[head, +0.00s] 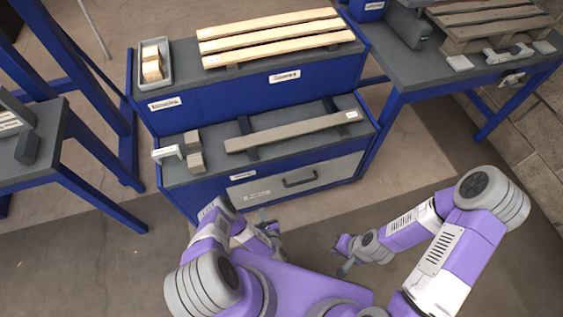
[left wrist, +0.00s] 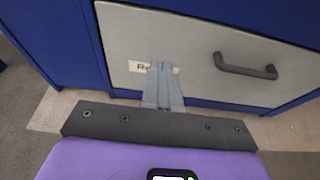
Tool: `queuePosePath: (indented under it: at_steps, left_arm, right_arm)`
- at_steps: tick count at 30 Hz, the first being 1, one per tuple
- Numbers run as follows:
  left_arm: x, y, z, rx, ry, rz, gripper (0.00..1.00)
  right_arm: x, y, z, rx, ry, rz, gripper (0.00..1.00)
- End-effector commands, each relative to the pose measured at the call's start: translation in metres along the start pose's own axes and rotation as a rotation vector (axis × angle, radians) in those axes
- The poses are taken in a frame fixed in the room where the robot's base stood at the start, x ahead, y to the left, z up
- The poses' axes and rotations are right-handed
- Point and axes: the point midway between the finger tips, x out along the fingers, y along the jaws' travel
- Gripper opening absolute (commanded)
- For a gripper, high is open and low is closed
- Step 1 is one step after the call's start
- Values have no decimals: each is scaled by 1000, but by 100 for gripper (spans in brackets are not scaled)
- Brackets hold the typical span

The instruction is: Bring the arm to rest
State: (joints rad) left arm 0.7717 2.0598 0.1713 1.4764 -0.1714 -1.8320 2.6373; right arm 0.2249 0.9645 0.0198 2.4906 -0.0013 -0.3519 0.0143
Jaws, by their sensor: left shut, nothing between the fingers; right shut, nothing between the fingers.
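My left gripper (head: 268,221) hangs low in front of the blue workbench, near the grey drawer front (head: 298,181). In the left wrist view its fingers (left wrist: 162,84) are together and empty, with the drawer's dark handle (left wrist: 245,68) to their right. A label on the drawer is partly hidden behind the fingers. My right gripper (head: 344,263) is low over the floor, to the right of the left one and apart from the bench. It is shut and empty. Both arms are bent close to my body.
Another table (head: 400,72) with a pallet stands at right. Floor beyond my right arm is clear.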

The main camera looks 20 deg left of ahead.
Motion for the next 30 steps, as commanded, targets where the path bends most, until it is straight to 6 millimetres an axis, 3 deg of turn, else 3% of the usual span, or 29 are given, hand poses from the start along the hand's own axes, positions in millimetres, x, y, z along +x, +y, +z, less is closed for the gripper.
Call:
queuePosePath:
  at_steps: [8,11,17,23,30]
  left_arm:
    - [3,-5,4,55,20,-27,0]
    - [10,-16,15,203,64,-101,0]
    - [10,-52,44,721,161,-384,0]
    - [-19,-75,76,1271,147,-731,0]
    - [-83,-79,118,1873,-45,-1201,0]
  right_arm:
    - [-2,-1,0,0,0,0,0]
    - [-5,-2,0,0,0,0,0]
    - [-14,-5,1,0,0,0,0]
    - [-23,-9,1,0,0,0,0]
    - [-34,-13,2,0,0,0,0]
